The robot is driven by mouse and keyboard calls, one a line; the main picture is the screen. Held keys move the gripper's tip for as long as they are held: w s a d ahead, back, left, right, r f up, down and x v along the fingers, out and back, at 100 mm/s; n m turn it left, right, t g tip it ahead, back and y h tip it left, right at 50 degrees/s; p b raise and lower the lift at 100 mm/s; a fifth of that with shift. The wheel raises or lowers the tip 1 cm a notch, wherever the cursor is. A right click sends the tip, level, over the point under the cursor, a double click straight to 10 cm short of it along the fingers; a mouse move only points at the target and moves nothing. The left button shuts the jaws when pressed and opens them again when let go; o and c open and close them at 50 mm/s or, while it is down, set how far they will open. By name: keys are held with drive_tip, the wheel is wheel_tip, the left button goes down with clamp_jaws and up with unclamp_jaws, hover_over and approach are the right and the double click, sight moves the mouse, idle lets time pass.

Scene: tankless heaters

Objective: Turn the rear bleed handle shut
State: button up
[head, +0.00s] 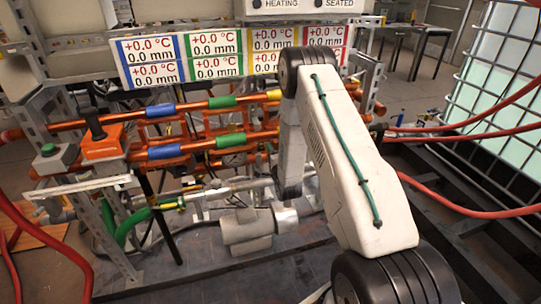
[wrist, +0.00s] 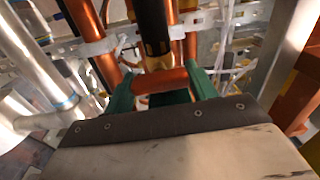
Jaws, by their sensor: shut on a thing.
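In the wrist view, my gripper (wrist: 160,85) has its two green fingers on either side of a short orange-red piece (wrist: 160,79), which looks like a bleed handle. The fingers are shut on it. The piece lies crosswise, just below a copper pipe with a black and yellow band (wrist: 153,28). I cannot tell from these views whether it is the rear one, and its far side is hidden. In the head view, my arm reaches down in front of the copper pipes, and the fingers and the handle cannot be made out clearly.
Copper pipes (head: 205,144) with coloured bands run across the rack. An orange box (head: 101,142) with a black lever and a green button (head: 48,149) stand at left. Display panels (head: 213,67) hang above. Red hoses (head: 460,205) cross at right. A metal pipe (wrist: 40,65) stands left of the gripper.

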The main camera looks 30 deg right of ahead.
drive_tip(key=shift+d, duration=0.1)
idle(0.3)
drive_tip(key=o, duration=0.7)
drive_tip(key=shift+s, duration=0.2)
drive_tip(key=v, duration=0.7)
drive_tip(key=shift+s, duration=0.25)
